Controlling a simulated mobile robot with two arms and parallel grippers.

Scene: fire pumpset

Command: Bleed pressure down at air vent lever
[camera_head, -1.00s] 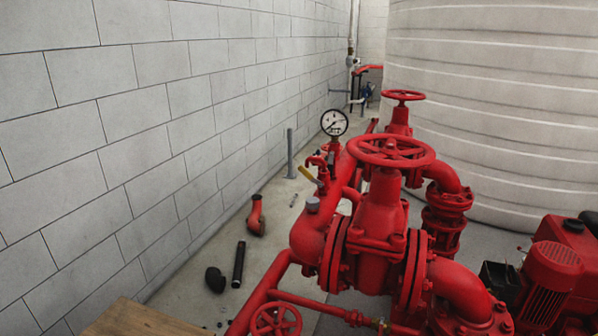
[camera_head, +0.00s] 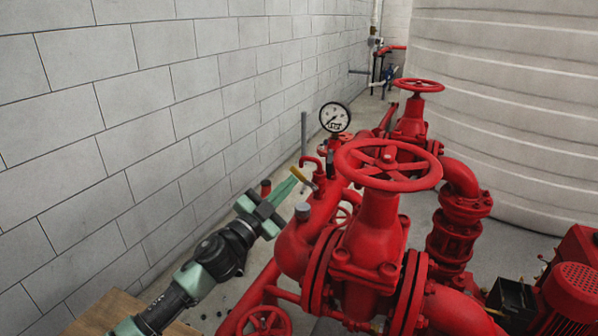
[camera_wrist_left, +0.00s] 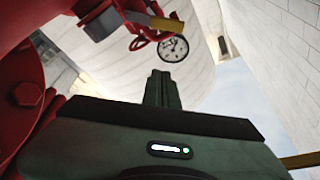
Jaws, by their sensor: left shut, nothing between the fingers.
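The shut fingers also show in the left wrist view (camera_wrist_left: 159,82). My right gripper is not in view.
A large red handwheel (camera_head: 388,165) and valve body stand right of the lever. A grey block wall (camera_head: 130,130) runs along the left. A pale ribbed tank (camera_head: 510,110) fills the back right. A wooden surface (camera_head: 100,312) is at the lower left.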

